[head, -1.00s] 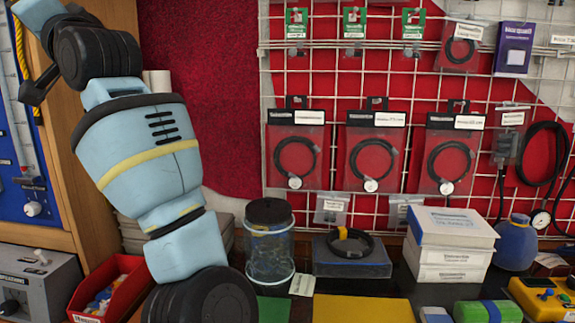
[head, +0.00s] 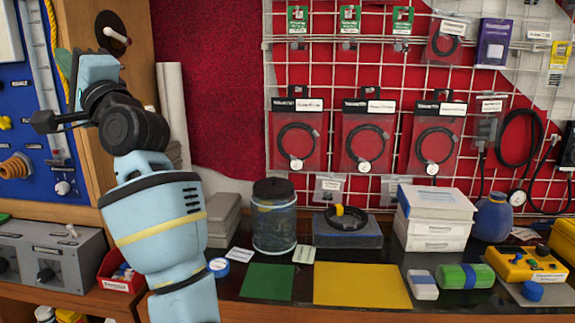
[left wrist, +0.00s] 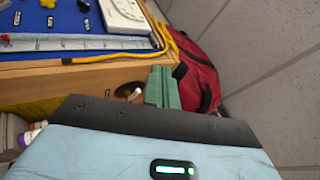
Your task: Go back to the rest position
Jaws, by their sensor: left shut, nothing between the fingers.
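My left arm rises from the bottom of the head view and bends toward the upper left. My left gripper (head: 64,60) is at its end, raised in front of the wooden post beside the blue panel, small and partly hidden by the wrist. In the left wrist view the green fingers of this gripper (left wrist: 161,75) are together with nothing between them. They appear apart from the wooden edge and the red bag behind. My right gripper is in neither view.
A blue panel (head: 35,100) with a yellow cord (head: 52,45) is at the left. A grey box (head: 60,255) and red bin (head: 118,277) sit below. Bench items include a jar (head: 273,228) and yellow mat (head: 360,285). A red bag (left wrist: 200,72) shows in the wrist view.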

